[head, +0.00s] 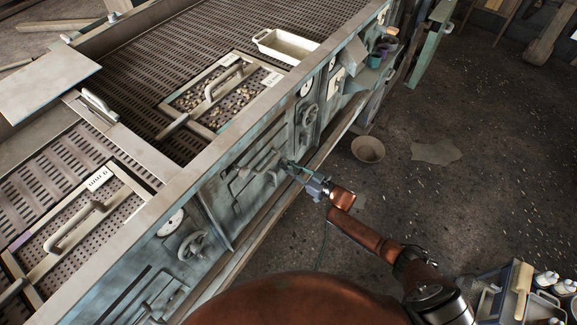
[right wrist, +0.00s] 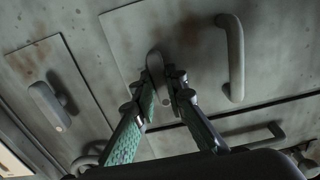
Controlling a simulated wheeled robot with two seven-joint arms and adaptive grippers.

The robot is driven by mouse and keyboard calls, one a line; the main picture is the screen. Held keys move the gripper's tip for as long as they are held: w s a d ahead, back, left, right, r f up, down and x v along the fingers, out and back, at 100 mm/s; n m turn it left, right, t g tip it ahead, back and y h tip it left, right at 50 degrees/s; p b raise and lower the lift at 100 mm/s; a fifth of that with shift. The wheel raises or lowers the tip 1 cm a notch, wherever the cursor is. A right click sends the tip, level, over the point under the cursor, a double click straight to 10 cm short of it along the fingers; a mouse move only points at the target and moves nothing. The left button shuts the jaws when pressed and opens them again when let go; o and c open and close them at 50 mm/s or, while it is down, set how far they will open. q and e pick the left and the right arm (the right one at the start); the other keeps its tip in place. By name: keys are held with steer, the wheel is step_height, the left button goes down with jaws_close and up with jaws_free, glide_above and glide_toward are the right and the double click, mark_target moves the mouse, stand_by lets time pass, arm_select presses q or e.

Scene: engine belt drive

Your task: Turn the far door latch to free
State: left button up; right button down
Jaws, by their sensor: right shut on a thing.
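The far door latch (right wrist: 154,62) is a small grey, rounded bar on a worn grey-green door (right wrist: 180,25). In the right wrist view its upper end shows between my fingertips; the rest is hidden by the fingers. My right gripper (right wrist: 172,78) has green-padded fingers and is shut on this latch. In the head view the same gripper (head: 290,167) reaches the side of the machine from the right, and hides the latch there. A bent door handle (right wrist: 235,58) stands just right of the fingers. My left gripper is not in view.
Another grey latch (right wrist: 48,105) sits on a panel to the left in the wrist view. Handwheels (head: 193,246) and gauges (head: 170,222) stick out from the machine's side. A bowl (head: 368,149) stands on the floor, with open floor to its right.

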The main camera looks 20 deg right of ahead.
steer(key=shift+w+r, duration=0.15)
steer(key=shift+r, duration=0.1)
steer(key=c, duration=1.9)
jaws_free()
steer(key=shift+a+f, duration=0.1)
steer(key=shift+a, duration=0.05)
steer(key=shift+c, duration=0.2)
steer(key=shift+f, duration=0.1)
steer(key=v, duration=1.2)
